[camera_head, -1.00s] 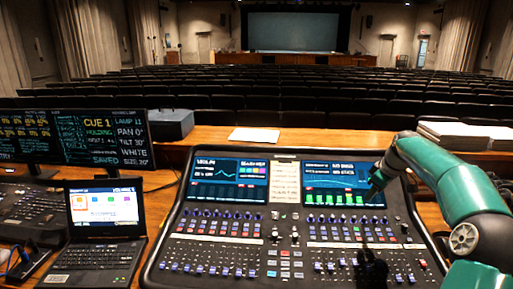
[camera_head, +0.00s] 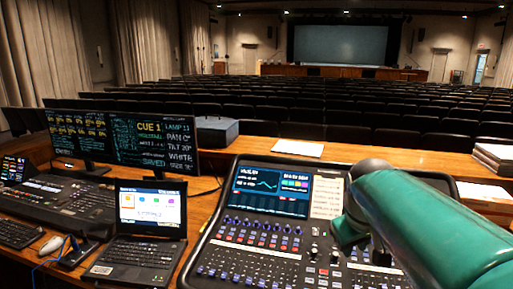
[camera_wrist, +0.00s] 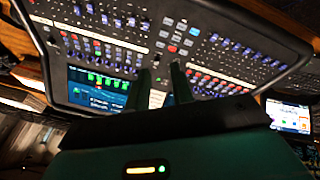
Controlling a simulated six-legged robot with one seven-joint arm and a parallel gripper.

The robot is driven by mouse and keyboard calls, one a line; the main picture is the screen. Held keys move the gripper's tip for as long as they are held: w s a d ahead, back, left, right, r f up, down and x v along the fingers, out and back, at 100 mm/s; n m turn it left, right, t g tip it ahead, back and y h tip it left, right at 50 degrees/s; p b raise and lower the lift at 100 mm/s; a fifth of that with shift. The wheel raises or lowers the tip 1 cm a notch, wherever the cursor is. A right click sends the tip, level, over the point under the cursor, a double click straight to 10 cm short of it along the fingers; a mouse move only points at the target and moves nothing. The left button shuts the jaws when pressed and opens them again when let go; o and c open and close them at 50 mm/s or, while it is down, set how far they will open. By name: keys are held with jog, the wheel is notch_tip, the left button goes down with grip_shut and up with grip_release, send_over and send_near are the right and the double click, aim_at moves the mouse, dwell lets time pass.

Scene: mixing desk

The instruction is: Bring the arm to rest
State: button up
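My arm (camera_head: 430,225), green with a grey elbow, reaches in from the right and covers the right part of the mixing console (camera_head: 262,232). My gripper (camera_wrist: 161,80) shows in the wrist view as two dark fingers with a gap between them, open and with nothing seen in it. The fingers stand over the console, whose knobs and faders (camera_wrist: 110,15) and lit screen (camera_wrist: 98,88) appear upside down there. I cannot tell whether the fingertips touch it. In the head view the gripper is mostly hidden by the arm.
An open laptop (camera_head: 150,210) stands left of the console, with a twin-monitor display (camera_head: 122,140) and a lighting desk (camera_head: 65,195) further left. A dark box (camera_head: 216,132), a paper sheet (camera_head: 296,148) and paper stacks (camera_head: 494,158) lie on the wooden desk. Rows of seats are beyond.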

jog(key=s+a+f+m, duration=0.1)
jog(key=s+a+f, duration=0.1)
jog(key=s, duration=0.6)
jog(key=s+a+f+m+t+y, duration=0.1)
jog(key=s+a+f+m, duration=0.1)
jog(key=s, duration=0.6)
jog(key=shift+a+f+y, duration=0.3)
jog(key=shift+a+f, duration=0.35)
jog(key=shift+f, duration=0.2)
jog(key=o, duration=0.3)
